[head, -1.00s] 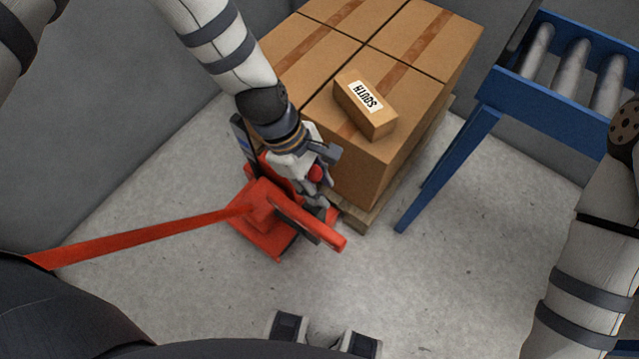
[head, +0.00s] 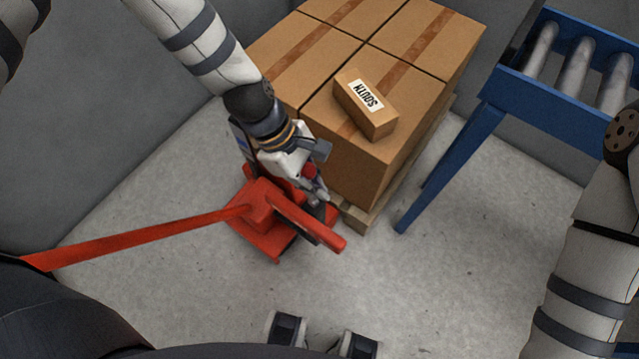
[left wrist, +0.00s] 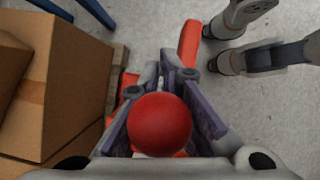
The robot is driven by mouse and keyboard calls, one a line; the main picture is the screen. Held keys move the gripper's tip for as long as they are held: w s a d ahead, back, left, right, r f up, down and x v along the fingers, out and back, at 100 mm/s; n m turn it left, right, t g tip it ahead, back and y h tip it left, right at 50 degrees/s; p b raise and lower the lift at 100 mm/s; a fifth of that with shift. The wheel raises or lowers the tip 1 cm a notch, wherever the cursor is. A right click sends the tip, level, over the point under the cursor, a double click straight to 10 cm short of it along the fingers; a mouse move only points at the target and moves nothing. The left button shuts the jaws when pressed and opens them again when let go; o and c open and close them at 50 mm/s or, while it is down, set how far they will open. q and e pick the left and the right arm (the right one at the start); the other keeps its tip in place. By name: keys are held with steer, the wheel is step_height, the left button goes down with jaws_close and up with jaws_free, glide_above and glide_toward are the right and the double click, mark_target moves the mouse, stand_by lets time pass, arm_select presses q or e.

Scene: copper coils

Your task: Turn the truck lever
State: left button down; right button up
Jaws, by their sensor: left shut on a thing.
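The red pallet truck (head: 262,205) stands on the floor in front of the pallet, with a long red bar running to the lower left. In the left wrist view a round red knob (left wrist: 160,124), which looks like the end of the truck lever, sits between the fingers of my left gripper (left wrist: 180,80). The gripper is shut on it. My right gripper is out of view; only part of that arm shows.
Large cardboard boxes (head: 385,160) stand on a wooden pallet (head: 357,216) beside the gripper. A blue roller conveyor (head: 460,150) stands to the right. Grey walls close off the left; the front floor is clear.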

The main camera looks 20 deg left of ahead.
arm_select(q)
steer(key=shift+w+a+f+h+b, duration=0.25)
steer(key=shift+a+h+b, duration=0.15)
steer(key=shift+a+h, duration=0.2)
steer(key=shift+w+a+r+g+h, duration=0.1)
steer(key=shift+a+g+h, duration=0.1)
steer(key=shift+g+h, duration=0.15)
steer(key=shift+a, duration=0.15)
steer(key=shift+w+a, duration=0.5)
steer(key=shift+a, duration=0.4)
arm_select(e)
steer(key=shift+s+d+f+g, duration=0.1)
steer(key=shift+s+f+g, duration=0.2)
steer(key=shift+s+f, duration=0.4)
arm_select(q)
steer(key=c, duration=1.8)
jaws_free()
steer(key=shift+a, duration=0.1)
steer(key=shift+o, duration=0.2)
steer(key=shift+s, duration=0.1)
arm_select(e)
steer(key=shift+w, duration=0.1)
